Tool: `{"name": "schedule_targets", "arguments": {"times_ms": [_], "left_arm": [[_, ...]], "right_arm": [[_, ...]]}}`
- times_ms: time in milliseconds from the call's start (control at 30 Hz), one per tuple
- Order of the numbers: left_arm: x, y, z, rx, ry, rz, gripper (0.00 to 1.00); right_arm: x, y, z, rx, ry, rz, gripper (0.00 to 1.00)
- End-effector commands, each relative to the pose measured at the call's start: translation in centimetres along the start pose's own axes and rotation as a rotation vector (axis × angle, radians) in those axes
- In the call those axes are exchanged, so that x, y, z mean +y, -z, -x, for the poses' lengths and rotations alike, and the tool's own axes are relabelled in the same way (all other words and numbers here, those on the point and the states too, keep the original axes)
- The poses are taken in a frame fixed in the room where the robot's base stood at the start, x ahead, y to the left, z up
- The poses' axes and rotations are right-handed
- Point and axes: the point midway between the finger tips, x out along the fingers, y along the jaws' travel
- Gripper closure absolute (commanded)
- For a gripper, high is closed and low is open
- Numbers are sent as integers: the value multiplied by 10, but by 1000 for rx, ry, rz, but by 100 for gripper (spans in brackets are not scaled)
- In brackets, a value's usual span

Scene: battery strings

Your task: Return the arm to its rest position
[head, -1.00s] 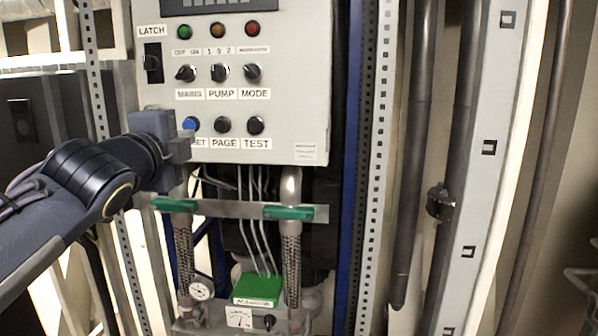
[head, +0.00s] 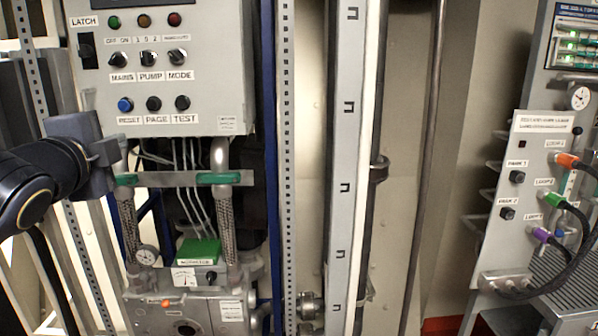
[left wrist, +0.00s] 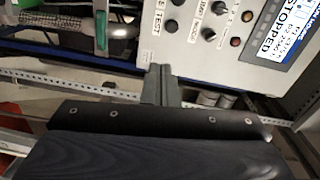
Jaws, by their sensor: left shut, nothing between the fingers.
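My left arm comes in from the left in the head view. Its gripper (head: 112,152) is at the lower left corner of the grey control panel (head: 205,92), close to the blue RESET button (head: 125,104) but apart from it in the picture. In the left wrist view the gripper's fingers (left wrist: 161,72) are together and empty, below the same panel (left wrist: 190,45). My right gripper is in neither view.
Below the panel are green-handled valves (head: 218,178), braided hoses and a green box (head: 198,250). Perforated posts (head: 287,150) and pipes stand to the right. A second panel (head: 530,190) with orange, green and purple hose connectors is at the far right.

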Motion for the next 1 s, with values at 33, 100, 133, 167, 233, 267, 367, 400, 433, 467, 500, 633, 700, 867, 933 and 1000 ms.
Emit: {"name": "schedule_targets", "arguments": {"times_ms": [33, 100, 133, 167, 233, 267, 367, 400, 433, 467, 500, 633, 700, 867, 933, 1000], "left_arm": [[8, -2, 2, -5, -21, 27, 100], [20, -6, 6, -12, -51, 75, 100], [26, -7, 7, -15, -65, 96, 100], [31, -8, 9, -18, -79, 119, 100], [46, -11, 14, -29, -117, 180, 100], [55, -12, 17, -34, -139, 211, 100], [85, -17, 28, -60, -212, 326, 100], [98, -19, 33, -73, -243, 378, 100], [109, -20, 38, -85, -270, 420, 100], [120, -22, 43, -96, -295, 463, 100], [137, -23, 50, -116, -335, 526, 100], [204, -24, 86, -210, -491, 785, 100], [248, -21, 113, -287, -593, 960, 100], [335, -2, 176, -487, -801, 1331, 100], [361, 7, 198, -564, -867, 1453, 100], [380, 16, 215, -625, -918, 1544, 100]], "right_arm": [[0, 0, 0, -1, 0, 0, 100], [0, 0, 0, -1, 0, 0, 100], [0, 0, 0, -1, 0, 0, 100], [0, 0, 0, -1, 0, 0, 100], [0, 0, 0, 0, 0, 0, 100], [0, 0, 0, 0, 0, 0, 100], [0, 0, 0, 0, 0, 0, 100], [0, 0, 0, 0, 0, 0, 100], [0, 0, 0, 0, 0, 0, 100], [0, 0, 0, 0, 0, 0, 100], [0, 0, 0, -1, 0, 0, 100], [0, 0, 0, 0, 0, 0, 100], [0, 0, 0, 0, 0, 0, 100], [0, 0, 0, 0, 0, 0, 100], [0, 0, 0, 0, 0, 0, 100], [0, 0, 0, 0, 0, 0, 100]]}}
